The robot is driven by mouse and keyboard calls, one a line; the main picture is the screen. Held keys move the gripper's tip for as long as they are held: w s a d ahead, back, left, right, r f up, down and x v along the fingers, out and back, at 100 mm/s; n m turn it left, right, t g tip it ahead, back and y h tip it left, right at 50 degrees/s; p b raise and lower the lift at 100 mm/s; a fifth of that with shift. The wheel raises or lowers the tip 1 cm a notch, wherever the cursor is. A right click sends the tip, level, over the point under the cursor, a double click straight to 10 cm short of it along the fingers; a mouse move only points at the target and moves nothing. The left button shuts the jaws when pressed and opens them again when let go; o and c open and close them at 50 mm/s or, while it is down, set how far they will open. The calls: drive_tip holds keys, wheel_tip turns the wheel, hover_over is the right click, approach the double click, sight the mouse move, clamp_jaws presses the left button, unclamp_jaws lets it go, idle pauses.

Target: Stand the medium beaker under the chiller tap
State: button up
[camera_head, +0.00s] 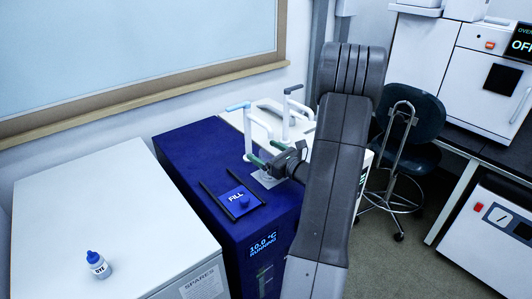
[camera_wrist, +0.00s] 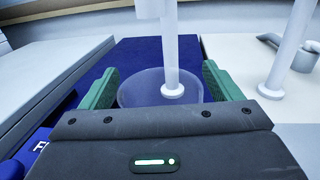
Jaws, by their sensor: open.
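In the wrist view a clear, bluish beaker (camera_wrist: 132,90) stands between the two green fingers of my gripper (camera_wrist: 160,88). The fingers are apart, with the beaker's rim between them. The beaker's lower part is hidden behind my gripper body. In the head view my gripper (camera_head: 266,153) is at the white tap with a light blue handle (camera_head: 238,106), by the blue chiller (camera_head: 190,150). I cannot make out the beaker there.
A dark-handled tap (camera_head: 292,89) stands on the white unit behind. A FILL panel (camera_head: 236,199) with dark rails lies on the chiller top. A white cabinet (camera_head: 95,215) at left bears a DYE bottle (camera_head: 97,265). A dark stool (camera_head: 410,120) stands at right.

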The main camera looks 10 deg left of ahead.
drive_tip(key=b+v, duration=0.1)
drive_tip(key=v, duration=1.1)
